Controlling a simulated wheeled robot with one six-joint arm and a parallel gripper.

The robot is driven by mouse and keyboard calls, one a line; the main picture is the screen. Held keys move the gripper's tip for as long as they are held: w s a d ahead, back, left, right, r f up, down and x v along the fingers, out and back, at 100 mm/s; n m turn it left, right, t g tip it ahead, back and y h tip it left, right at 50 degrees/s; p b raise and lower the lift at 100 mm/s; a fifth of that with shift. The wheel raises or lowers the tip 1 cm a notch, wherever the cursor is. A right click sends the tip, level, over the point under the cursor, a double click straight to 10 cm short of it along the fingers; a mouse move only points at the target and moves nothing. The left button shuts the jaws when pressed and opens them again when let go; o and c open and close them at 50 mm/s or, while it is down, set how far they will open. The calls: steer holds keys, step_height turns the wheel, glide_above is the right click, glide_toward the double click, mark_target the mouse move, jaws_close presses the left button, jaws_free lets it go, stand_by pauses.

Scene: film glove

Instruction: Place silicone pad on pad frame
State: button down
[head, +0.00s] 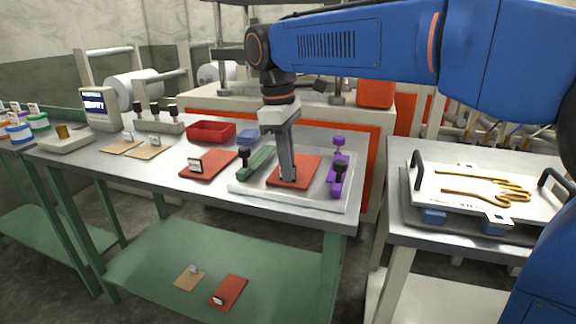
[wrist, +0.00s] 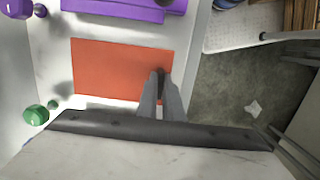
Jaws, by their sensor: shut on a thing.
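The orange-red silicone pad (head: 305,168) is flat and level over the white pad frame (head: 325,199), between a green bar on its left and a purple clamp bar on its right. My gripper (head: 288,177) points down and is shut on the pad's near edge. In the wrist view the gripper's fingertips (wrist: 160,76) pinch the pad (wrist: 115,68) near one edge, and the pale frame (wrist: 55,60) shows around it. I cannot tell whether the pad touches the frame or hovers just above it.
The green bar (head: 255,162) and purple clamp (head: 338,176) stand on the frame. A labelled red pad (head: 208,163) and a red tray (head: 211,131) lie to the left. A glove plate (head: 470,189) sits on the right table. Another red pad (head: 229,290) is on the lower shelf.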

steer(key=shift+f, duration=0.1)
steer(key=c, duration=1.9)
jaws_free()
steer(key=r, duration=0.4)
steer(key=a+r, duration=0.1)
steer(key=r, duration=0.7)
steer(key=shift+w+a+r, duration=0.15)
steer(key=shift+w+a, duration=0.05)
steer(key=shift+w, duration=0.05)
steer(key=shift+s, duration=0.15)
